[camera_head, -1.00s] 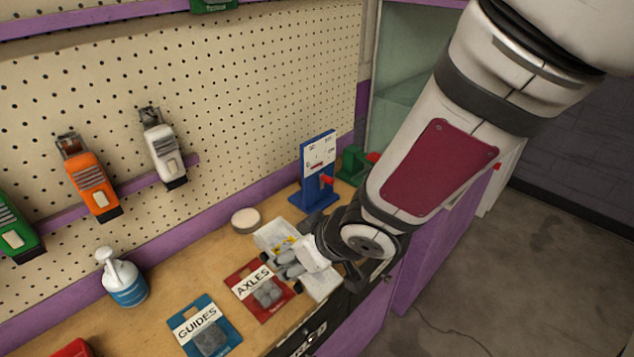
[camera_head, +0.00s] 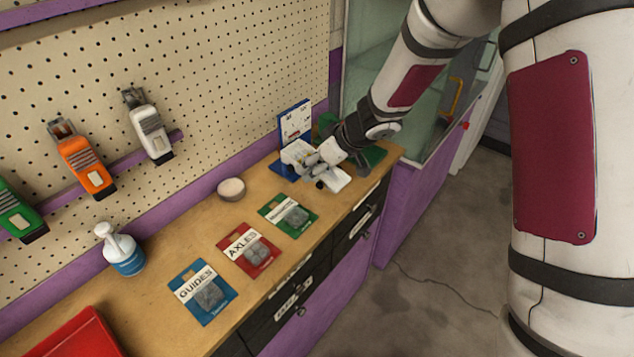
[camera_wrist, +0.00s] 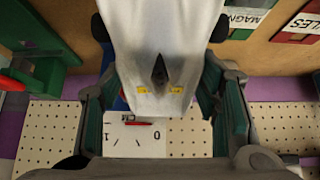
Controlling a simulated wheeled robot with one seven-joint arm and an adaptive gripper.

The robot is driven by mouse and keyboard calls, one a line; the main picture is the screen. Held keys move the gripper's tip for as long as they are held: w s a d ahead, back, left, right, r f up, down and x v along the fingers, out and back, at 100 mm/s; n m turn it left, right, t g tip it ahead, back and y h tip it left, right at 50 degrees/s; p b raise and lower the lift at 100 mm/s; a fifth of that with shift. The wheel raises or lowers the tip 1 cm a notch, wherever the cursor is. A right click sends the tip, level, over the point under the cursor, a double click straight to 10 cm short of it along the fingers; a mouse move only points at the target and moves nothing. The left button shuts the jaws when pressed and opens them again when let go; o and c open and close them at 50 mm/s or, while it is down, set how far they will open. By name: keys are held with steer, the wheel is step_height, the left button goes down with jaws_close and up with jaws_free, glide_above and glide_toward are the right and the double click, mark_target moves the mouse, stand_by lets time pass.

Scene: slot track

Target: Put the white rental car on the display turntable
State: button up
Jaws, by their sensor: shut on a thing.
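The white rental car (camera_wrist: 160,60) fills the middle of the wrist view, with two yellow patches and a dark wedge on it. My gripper (camera_wrist: 166,115) is shut on it, one finger along each side. In the head view my gripper (camera_head: 325,158) holds the white car (camera_head: 336,180) across its middle, close to the blue stand; whether it touches the bench is unclear.
The blue stand (camera_head: 294,125) with a white scale panel is just behind the car. Packets for magnets (camera_head: 290,216), axles (camera_head: 249,247) and guides (camera_head: 203,292) lie along the bench front. A pump bottle (camera_head: 122,252) and red tray (camera_head: 80,335) are farther left.

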steer(key=f, duration=0.5)
steer(key=shift+s+a+f, duration=0.1)
steer(key=shift+s+f, duration=0.15)
steer(key=shift+f, duration=0.05)
steer(key=shift+w+f+p, duration=0.3)
steer(key=shift+f+p, duration=0.2)
steer(key=shift+f, duration=0.15)
steer(key=shift+f, duration=0.15)
steer(key=o, duration=1.3)
steer(key=shift+c, duration=0.2)
steer(key=shift+s+d+r, duration=0.1)
steer(key=shift+d+r, duration=0.15)
steer(key=shift+r, duration=0.15)
steer(key=v, duration=1.1)
steer(key=shift+s+d+r, duration=0.1)
steer(key=shift+d+r, duration=0.05)
steer(key=shift+r, duration=0.05)
